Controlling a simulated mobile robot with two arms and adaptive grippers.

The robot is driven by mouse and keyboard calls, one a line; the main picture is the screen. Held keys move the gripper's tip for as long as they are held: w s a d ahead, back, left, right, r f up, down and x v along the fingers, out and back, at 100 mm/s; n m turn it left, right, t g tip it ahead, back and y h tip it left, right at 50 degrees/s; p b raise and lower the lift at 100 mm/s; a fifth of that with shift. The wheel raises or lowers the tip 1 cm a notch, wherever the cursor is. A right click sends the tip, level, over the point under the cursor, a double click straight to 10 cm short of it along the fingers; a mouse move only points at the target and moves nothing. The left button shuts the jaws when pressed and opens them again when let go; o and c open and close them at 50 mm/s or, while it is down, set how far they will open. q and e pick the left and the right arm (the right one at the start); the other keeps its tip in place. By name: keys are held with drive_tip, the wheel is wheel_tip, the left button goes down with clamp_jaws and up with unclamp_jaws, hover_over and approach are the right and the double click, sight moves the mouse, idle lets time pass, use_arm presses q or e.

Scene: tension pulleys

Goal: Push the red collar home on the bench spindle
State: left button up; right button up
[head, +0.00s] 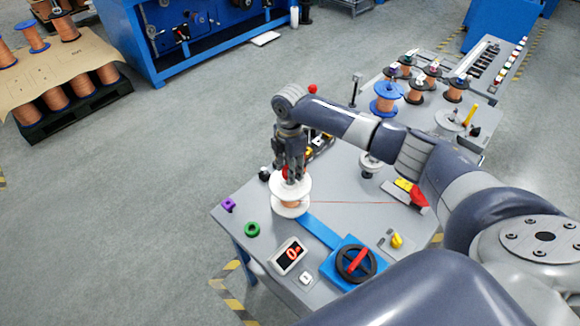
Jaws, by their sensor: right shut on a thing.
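The red collar (285,173) shows as a small red patch at the fingertips of my right gripper (290,172), just above the spool. My right gripper points down and is shut on the red collar. A spool with white flanges (291,186) and copper wire stands upright on the grey bench (330,188), directly below the gripper. The bench spindle is hidden by the spool and the gripper, so I cannot tell how far down the collar sits. My left gripper is out of view.
A black handwheel (356,263) stands right of the display. A thin wire runs right from the spool. Several spools, one with blue flanges (386,98), stand behind.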

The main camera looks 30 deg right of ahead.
drive_tip(key=shift+f, duration=0.15)
idle(0.4)
drive_tip(key=shift+f+b, duration=0.55)
drive_tip(key=shift+f, duration=0.8)
drive_tip(key=shift+s+f, duration=0.1)
drive_tip(key=shift+f, duration=0.3)
idle(0.5)
drive_tip(key=o, duration=1.1)
wheel_tip(320, 180, up, 12)
drive_tip(key=shift+a+f, duration=0.1)
